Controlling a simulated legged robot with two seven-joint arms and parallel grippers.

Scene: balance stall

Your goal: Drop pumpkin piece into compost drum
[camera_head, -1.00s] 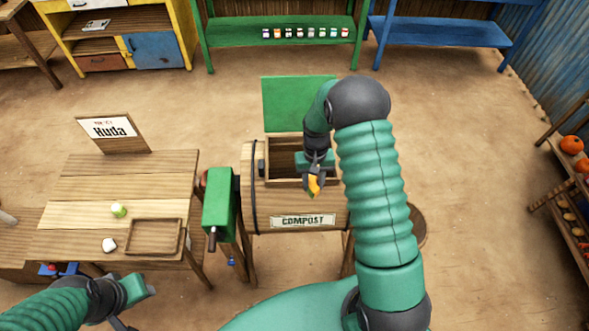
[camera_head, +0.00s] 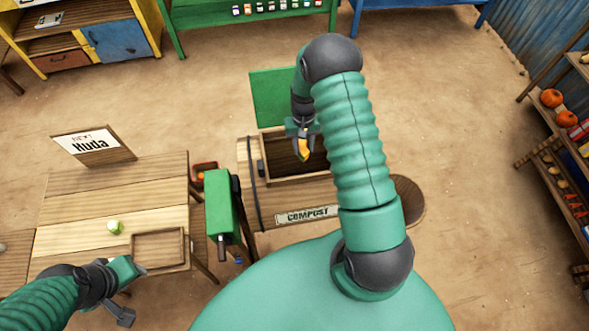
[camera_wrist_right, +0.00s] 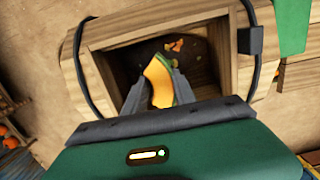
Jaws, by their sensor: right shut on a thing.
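The pumpkin piece (camera_head: 304,149) is orange with a green rind. My right gripper (camera_head: 302,139) is shut on it and holds it above the open hatch of the compost drum (camera_head: 257,215). In the right wrist view the pumpkin piece (camera_wrist_right: 159,82) stands between the two fingertips of my right gripper (camera_wrist_right: 160,90), over the dark opening. Orange scraps (camera_wrist_right: 175,45) show inside the drum. The green lid (camera_head: 273,97) stands open behind the hatch. My left gripper (camera_head: 130,290) is at the lower left, by the table; its jaws are not clear.
A green box with a crank (camera_head: 223,207) is beside the drum. Shelves with pumpkins (camera_head: 551,98) stand at right.

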